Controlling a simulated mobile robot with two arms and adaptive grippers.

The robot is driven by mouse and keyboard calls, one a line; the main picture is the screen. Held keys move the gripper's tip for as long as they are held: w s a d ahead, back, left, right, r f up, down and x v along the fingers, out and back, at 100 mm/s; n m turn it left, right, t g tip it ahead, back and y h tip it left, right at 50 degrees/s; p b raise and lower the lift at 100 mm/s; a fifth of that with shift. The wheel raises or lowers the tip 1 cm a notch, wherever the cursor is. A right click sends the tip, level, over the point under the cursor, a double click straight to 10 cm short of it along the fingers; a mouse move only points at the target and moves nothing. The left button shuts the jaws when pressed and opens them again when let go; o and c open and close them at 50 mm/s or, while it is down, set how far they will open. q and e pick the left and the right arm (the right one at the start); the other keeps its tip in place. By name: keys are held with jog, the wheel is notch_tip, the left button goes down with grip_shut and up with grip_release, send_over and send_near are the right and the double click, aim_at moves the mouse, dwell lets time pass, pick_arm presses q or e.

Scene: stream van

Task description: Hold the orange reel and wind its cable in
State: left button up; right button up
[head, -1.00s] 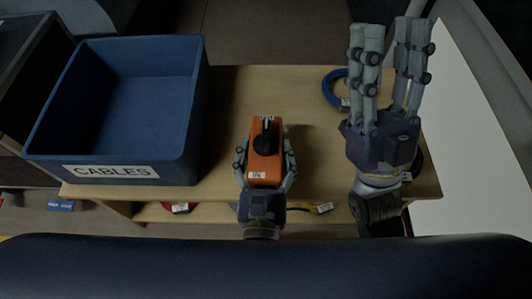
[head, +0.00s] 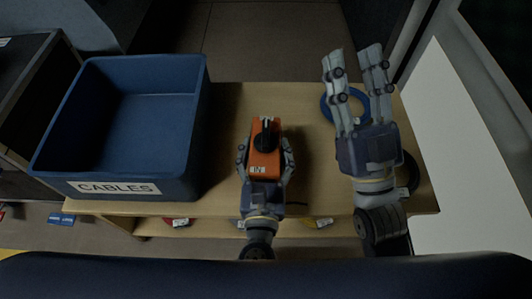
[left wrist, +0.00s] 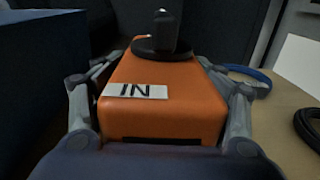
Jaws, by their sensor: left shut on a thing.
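The orange reel (head: 265,163) is a boxy housing with a black crank knob on top and a white label, which reads "IN" in the left wrist view (left wrist: 165,100). My left gripper (head: 265,160) is shut on the reel, with fingers along both of its sides. My right gripper (head: 356,85) is open and empty, its fingers pointing away from me above the right part of the table. A thin dark line, possibly the reel's cable, shows just right of my left gripper; most of the cable is hidden.
A blue bin (head: 190,130) labelled CABLES stands on the left of the wooden table (head: 225,190). A blue cable coil (head: 328,106) lies partly behind my right gripper. A black coil (head: 411,175) lies at the right edge. Tagged items sit on a lower shelf.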

aim_at(266, 125)
pick_arm(q)
jog(key=shift+w+r, duration=0.1)
jog(key=shift+w, duration=0.7)
jog(key=shift+w+p, duration=0.6)
jog(key=shift+w, duration=0.85)
jog(key=shift+c, duration=0.2)
jog(key=shift+w, duration=1.35)
jog(key=shift+w+p, duration=0.35)
jog(key=shift+w, duration=0.9)
pick_arm(e)
jog(key=w+f+g+h, duration=0.1)
jog(key=w+f+g, duration=0.2)
jog(key=f+g, duration=0.2)
jog(key=shift+w+f+h, duration=0.3)
jog(key=shift+f+h, duration=0.1)
jog(key=shift+f, duration=1.35)
jog(key=shift+d, duration=0.1)
